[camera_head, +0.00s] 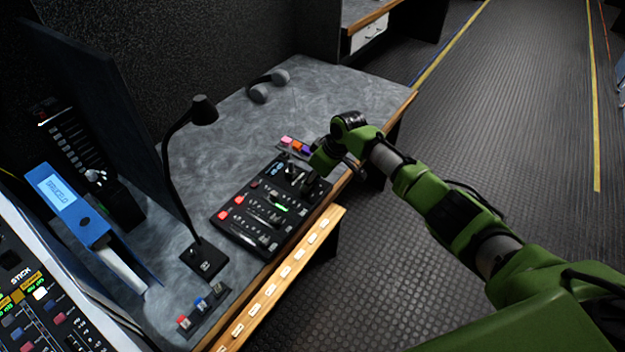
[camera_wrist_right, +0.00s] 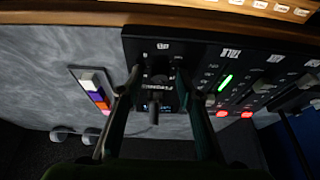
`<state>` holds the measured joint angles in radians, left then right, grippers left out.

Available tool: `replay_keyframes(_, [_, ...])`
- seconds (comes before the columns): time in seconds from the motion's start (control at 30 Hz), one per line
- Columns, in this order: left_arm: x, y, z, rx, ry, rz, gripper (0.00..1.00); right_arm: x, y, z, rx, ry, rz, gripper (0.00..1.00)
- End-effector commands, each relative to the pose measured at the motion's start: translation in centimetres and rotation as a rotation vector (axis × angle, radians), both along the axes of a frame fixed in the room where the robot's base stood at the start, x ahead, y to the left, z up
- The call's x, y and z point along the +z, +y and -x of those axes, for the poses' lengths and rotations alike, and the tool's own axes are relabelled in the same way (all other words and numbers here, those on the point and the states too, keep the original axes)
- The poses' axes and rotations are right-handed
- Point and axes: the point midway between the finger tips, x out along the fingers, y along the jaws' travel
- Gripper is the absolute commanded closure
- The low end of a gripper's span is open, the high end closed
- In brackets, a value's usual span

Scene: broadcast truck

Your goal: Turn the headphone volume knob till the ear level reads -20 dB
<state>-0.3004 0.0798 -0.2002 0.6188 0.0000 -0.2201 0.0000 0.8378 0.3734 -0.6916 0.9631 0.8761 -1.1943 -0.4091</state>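The black control panel (camera_head: 240,222) lies on the grey desk near its wooden front edge. My right gripper (camera_head: 305,184) is over the panel's far right end. In the right wrist view its two fingers (camera_wrist_right: 159,76) point at the panel, one on each side of a dark round knob (camera_wrist_right: 159,80), with gaps that look clear. Whether a finger touches the knob cannot be told. A small blue-lit readout (camera_wrist_right: 152,106) is beside the knob, partly covered by a dark stick-like part; its figures are too small to read. My left gripper is out of view.
A gooseneck lamp or microphone (camera_head: 204,110) stands left of the panel. Coloured buttons (camera_head: 296,145) sit just beyond it, with headphones (camera_head: 268,86) farther back. The desk's back right is clear.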

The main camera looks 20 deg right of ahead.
Motion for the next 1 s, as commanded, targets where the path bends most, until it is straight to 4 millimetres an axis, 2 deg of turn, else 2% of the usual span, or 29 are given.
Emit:
replay_keyframes(0.23, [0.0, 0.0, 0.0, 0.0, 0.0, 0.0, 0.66, 0.0, 0.0, 0.0, 0.001, -0.001, 0.0, 0.67])
replay_keyframes(0.27, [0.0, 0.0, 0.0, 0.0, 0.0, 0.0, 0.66, 0.0, 0.0, 0.0, 0.001, -0.001, 0.0, 0.7])
replay_keyframes(0.37, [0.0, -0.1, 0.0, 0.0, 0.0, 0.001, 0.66, 0.0, 0.0, 0.0, 0.0, -0.001, -0.001, 0.95])
replay_keyframes(0.4, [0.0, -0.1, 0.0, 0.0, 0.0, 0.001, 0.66, 0.0, 0.0, 0.0, 0.0, -0.001, -0.001, 1.0])
replay_keyframes(0.73, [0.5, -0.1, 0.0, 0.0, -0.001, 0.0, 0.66, 0.1, 0.1, 0.0, -0.02, 0.0, -0.001, 1.0])
replay_keyframes(1.0, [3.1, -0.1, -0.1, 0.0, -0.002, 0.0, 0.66, 0.5, 0.3, 0.1, -0.153, 0.001, -0.003, 1.0])
